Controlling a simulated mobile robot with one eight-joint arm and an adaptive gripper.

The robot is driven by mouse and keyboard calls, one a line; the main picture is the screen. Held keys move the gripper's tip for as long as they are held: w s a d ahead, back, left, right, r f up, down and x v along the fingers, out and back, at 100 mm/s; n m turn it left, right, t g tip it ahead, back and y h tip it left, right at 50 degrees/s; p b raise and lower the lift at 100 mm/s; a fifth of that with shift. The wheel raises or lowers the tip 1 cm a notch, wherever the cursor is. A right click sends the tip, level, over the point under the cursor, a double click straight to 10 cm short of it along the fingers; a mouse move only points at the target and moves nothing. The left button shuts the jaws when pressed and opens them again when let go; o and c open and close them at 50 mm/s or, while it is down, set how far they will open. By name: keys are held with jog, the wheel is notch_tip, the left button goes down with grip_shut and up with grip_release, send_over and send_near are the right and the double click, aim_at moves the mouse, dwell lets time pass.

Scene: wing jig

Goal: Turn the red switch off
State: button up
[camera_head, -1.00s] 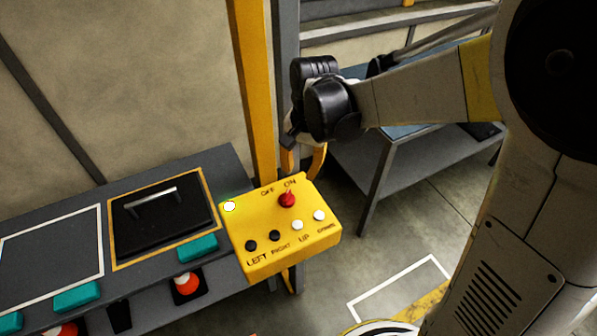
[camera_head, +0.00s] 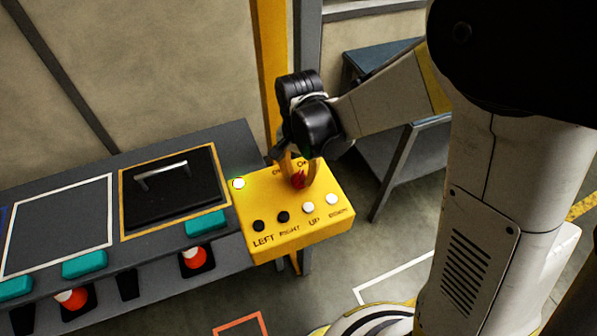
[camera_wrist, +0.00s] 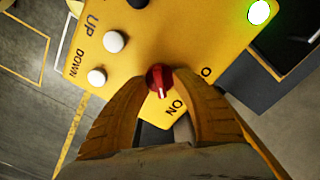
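The red switch (camera_head: 298,181) is a round knob on the yellow control box (camera_head: 337,218), by the OFF and ON labels. In the wrist view the red switch (camera_wrist: 158,77) has a white mark pointing roughly toward the ON label, and part of OFF shows to the right. My gripper (camera_head: 299,173) is over the box, pointing down at the switch. In the wrist view the two yellow fingers of my gripper (camera_wrist: 159,80) stand on either side of the knob, tips close to it. They look open; whether they touch the knob is unclear.
A green lamp (camera_wrist: 259,12) glows on the box. Black buttons (camera_head: 282,217) and white buttons (camera_head: 309,210) sit in front of the switch. A yellow post (camera_head: 272,60) rises close behind. A bench (camera_head: 120,255) with a black handled panel (camera_head: 170,192) is at left.

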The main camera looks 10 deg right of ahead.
jog(key=shift+f, duration=0.1)
grip_shut()
jog(key=shift+n, duration=0.3)
jog(key=n+b, duration=0.1)
jog(key=n, duration=0.3)
jog(key=n+b, duration=0.1)
jog(key=n, duration=0.4)
jog(key=n+b, duration=0.1)
jog(key=n, duration=0.3)
jog(key=shift+n, duration=2.1)
